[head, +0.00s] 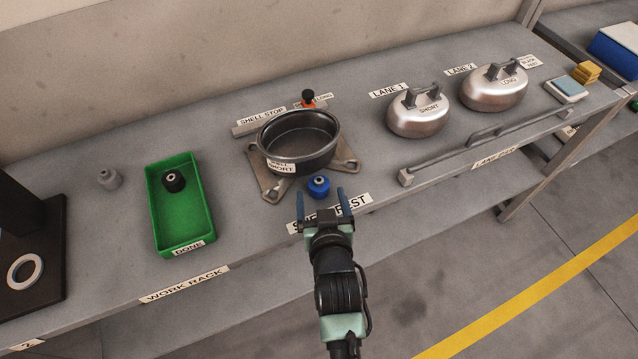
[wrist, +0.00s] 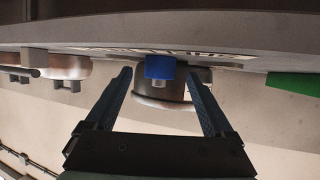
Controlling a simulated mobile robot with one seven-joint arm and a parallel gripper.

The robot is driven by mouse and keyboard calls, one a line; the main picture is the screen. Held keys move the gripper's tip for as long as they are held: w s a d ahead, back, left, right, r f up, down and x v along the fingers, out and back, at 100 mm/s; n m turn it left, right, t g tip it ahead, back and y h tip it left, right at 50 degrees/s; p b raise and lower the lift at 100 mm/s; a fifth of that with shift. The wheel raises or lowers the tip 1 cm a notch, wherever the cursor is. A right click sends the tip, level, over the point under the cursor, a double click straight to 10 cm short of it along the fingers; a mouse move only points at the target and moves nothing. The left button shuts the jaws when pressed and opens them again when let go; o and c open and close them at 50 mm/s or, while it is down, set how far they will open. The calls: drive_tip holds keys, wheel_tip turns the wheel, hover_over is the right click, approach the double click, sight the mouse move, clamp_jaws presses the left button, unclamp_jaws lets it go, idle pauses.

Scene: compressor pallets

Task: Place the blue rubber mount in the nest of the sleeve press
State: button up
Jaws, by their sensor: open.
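The blue rubber mount (head: 318,187) stands on the bench just in front of the dark shell, near the shell rest label. My gripper (head: 321,200) is open and empty, with its two fingers pointing at the mount from the front. In the wrist view the blue mount (wrist: 160,68) shows beyond and between the open fingertips of my gripper (wrist: 159,80), with a metal stud at one end. No finger visibly grips it. A dark machine (head: 40,235) with a white ring stands at the left edge, partly cut off; I cannot tell whether it is the sleeve press.
The open dark shell (head: 300,165) sits on a tan bracket (head: 347,162) behind the mount. A green tray (head: 205,225) holds a black mount (head: 173,180). Two silver domes (head: 418,120) and a rail (head: 490,135) are right.

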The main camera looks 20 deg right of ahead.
sight(319, 185)
drive_tip(key=shift+x, duration=1.2)
clamp_jaws()
